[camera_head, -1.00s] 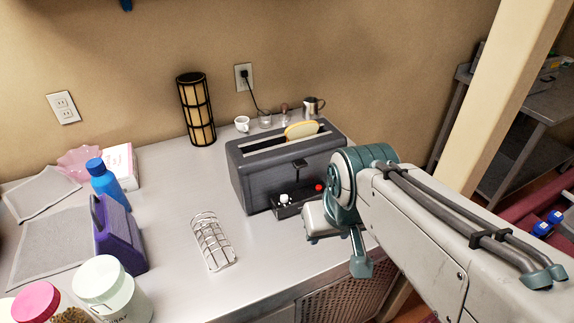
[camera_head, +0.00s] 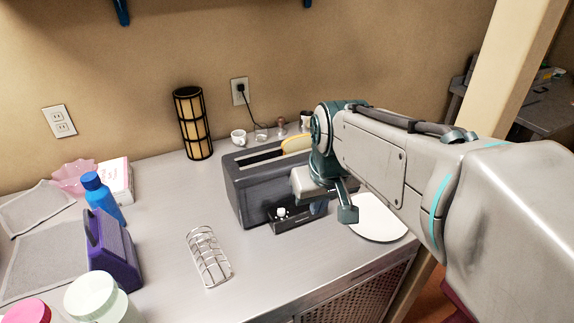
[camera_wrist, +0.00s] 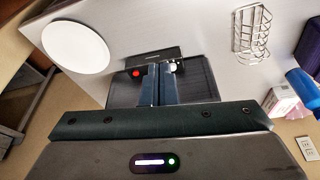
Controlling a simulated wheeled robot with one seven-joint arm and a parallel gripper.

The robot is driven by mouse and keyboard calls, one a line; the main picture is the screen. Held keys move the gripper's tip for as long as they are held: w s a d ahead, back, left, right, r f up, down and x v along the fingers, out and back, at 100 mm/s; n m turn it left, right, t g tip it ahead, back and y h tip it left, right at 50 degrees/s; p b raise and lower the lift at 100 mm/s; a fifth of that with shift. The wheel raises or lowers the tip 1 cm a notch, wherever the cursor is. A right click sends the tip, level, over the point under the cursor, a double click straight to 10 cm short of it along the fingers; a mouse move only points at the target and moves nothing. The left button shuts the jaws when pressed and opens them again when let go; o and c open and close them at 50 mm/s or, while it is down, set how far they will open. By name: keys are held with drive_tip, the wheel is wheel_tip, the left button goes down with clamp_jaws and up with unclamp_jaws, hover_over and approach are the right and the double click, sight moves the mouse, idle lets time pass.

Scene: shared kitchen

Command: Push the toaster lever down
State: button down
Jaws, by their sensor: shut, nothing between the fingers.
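The dark grey toaster (camera_head: 250,190) stands on the metal counter with a slice of bread (camera_head: 296,144) showing in its long top slot. Its low front ledge carries a white knob (camera_head: 281,212). In the wrist view the toaster (camera_wrist: 203,80) lies beyond my fingers, with a red knob (camera_wrist: 136,73) at their left and the white knob (camera_wrist: 173,66) at their right. My gripper (camera_wrist: 157,70) is shut and empty, in front of the toaster's lever side. The lever is hidden by my arm and gripper, so I cannot tell whether they touch.
A white round plate (camera_head: 378,219) lies right of the toaster near the counter edge. A wire toast rack (camera_head: 208,257) lies left of it. Small cups (camera_head: 239,136) and a caged lamp (camera_head: 193,123) stand behind. The counter between rack and toaster is clear.

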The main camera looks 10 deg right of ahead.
drive_tip(key=w+d+n+b, duration=0.1)
drive_tip(key=w+d+n, duration=0.1)
drive_tip(key=w, duration=1.6)
drive_tip(key=shift+w+f+g+y+b, duration=0.3)
drive_tip(key=shift+w+f+b, duration=0.05)
drive_tip(key=shift+w, duration=0.05)
drive_tip(key=shift+f, duration=0.1)
drive_tip(key=shift+b+x, duration=2.3)
drive_tip(key=shift+x, duration=1.15)
drive_tip(key=shift+f, duration=0.1)
